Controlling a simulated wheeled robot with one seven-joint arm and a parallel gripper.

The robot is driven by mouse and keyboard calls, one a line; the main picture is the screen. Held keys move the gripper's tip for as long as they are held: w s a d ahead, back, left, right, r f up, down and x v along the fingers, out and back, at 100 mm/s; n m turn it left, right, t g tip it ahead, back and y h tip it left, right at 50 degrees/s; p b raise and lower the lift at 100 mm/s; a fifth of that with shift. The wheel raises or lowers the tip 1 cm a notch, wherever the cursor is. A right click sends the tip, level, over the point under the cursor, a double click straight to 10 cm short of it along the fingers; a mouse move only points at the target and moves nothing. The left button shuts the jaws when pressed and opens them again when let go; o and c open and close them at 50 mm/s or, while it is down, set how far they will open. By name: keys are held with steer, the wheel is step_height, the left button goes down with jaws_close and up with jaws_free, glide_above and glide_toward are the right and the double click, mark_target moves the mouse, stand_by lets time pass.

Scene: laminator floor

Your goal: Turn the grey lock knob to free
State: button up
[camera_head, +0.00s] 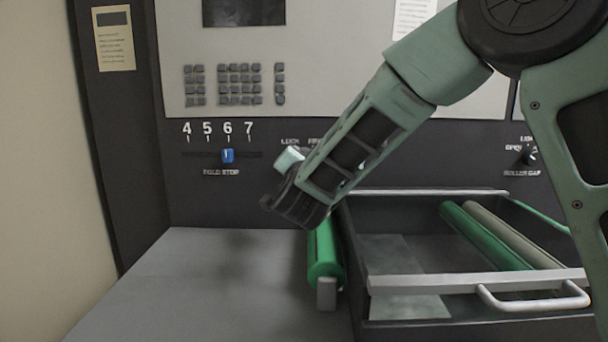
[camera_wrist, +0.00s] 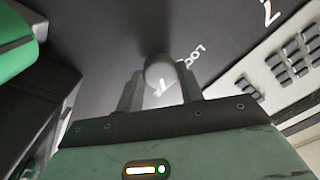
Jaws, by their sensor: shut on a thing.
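The grey lock knob (camera_wrist: 160,68) is in the middle of the wrist view, on the dark panel face. The two fingers of my gripper (camera_wrist: 159,90) stand on either side of it and are shut on it. A white mark shows on the knob, but its exact direction is hard to tell. The white LOCK lettering (camera_wrist: 195,57) is just right of the knob in the wrist view. In the head view my gripper (camera_head: 290,159) is at the panel below the LOCK label (camera_head: 290,142). My arm hides the knob and most of the FREE label there.
A blue fold stop slider (camera_head: 228,156) sits at 6, left of my gripper. Below are a green roller (camera_head: 324,255) and an open drawer (camera_head: 375,283) with rollers and a handle. A roller gap knob (camera_head: 528,155) is at the right. The grey table (camera_head: 200,290) is clear.

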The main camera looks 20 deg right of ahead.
steer(key=shift+m+b, duration=0.5)
steer(key=shift+m, duration=0.1)
steer(key=o, duration=1)
steer(key=b+v, duration=0.1)
steer(key=v, duration=1.6)
steer(key=shift+s, duration=0.2)
